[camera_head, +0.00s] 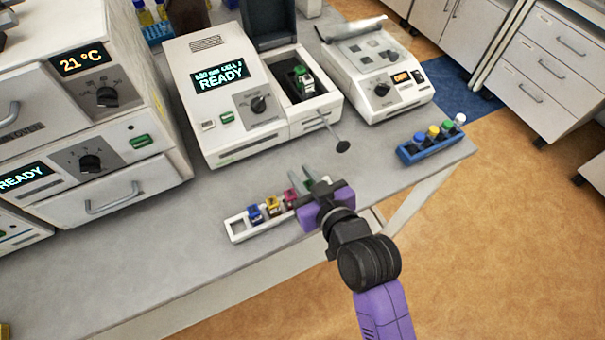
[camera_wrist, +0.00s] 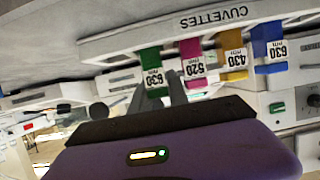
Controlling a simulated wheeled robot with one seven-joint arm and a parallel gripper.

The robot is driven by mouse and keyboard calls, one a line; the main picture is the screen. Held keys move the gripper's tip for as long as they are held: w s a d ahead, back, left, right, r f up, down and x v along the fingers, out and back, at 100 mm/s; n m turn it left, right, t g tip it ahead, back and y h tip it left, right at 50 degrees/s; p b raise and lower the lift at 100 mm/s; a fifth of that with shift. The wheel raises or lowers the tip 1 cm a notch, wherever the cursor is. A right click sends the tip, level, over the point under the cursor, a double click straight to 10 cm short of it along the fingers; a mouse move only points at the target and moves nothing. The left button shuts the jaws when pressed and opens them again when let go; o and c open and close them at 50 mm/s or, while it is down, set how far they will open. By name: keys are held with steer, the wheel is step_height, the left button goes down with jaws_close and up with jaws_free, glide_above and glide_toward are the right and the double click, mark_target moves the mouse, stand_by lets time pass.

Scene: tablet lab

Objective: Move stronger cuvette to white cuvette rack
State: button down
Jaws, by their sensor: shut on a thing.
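The white cuvette rack (camera_head: 240,228) lies near the bench's front edge, and its "CUVETTES" label faces the wrist view (camera_wrist: 165,37). It holds a blue cuvette (camera_head: 255,214), a yellow one (camera_head: 272,206) and a magenta one (camera_head: 290,197). My gripper (camera_head: 311,182) is at the rack's right end. Another green-topped cuvette (camera_head: 304,80) is in the photometer's open cell compartment.
The photometer (camera_head: 215,105) reads READY, with its lid up. A thin rod with a dark knob (camera_head: 342,147) sticks out in front of it. A blue rack (camera_head: 425,152) with several capped vials stands on the right.

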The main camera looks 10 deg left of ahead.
steer(key=shift+f, duration=0.15)
steer(key=c, duration=1.5)
jaws_free()
steer(key=shift+c, duration=0.2)
steer(key=shift+s+r, duration=0.15)
steer(key=shift+r, duration=0.05)
steer(key=b+v, duration=0.1)
steer(key=v, duration=1)
steer(key=shift+s+d+r+b, duration=0.15)
steer(key=shift+s+d+b, duration=0.1)
steer(key=shift+s+b, duration=0.1)
